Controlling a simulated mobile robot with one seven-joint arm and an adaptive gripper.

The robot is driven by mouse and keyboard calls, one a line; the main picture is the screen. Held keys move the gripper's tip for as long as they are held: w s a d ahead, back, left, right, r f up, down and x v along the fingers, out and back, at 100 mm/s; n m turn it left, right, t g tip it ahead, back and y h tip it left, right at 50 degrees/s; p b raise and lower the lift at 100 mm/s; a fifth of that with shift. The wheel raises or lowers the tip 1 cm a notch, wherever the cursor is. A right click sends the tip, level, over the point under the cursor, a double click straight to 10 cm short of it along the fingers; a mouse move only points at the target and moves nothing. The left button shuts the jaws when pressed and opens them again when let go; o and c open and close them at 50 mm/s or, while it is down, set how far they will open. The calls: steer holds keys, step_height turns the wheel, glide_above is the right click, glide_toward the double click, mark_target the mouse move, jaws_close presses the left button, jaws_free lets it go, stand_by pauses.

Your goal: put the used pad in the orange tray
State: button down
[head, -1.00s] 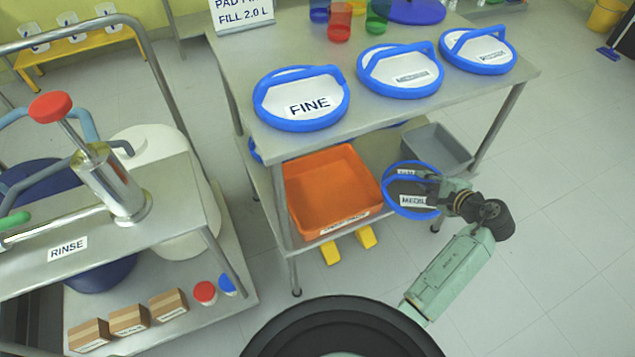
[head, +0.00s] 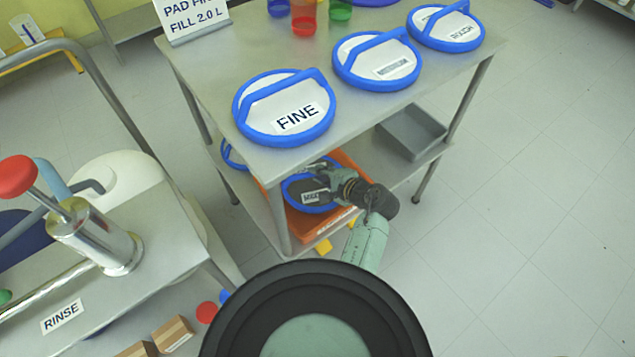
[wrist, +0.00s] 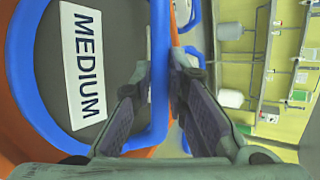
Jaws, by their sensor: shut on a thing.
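The used pad (head: 294,191) is a dark grey disc with a blue rim and handle and a label, which reads MEDIUM in the wrist view (wrist: 118,55). My gripper (head: 325,184) is shut on its blue handle; in the wrist view the fingers (wrist: 165,85) close about the blue bar. The orange tray (head: 352,163) is on the lower shelf of the steel table. The pad is over the tray in the head view and covers much of it. I cannot tell whether the pad touches the tray floor.
The steel tabletop (head: 225,62) overhangs the tray's back part. Three clean pads, FINE (head: 262,108), a middle one (head: 372,72) and ROUGH (head: 440,20), sit on top. A grey tray (head: 425,128) is right on the lower shelf. A RINSE cart (head: 95,310) stands left. Floor at right is clear.

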steer(key=shift+w+f+p, duration=0.1)
steer(key=shift+f+p, duration=0.25)
steer(key=shift+f, duration=2)
steer(key=c, duration=1.6)
jaws_free()
steer(key=b+v, duration=0.2)
steer(key=v, duration=1)
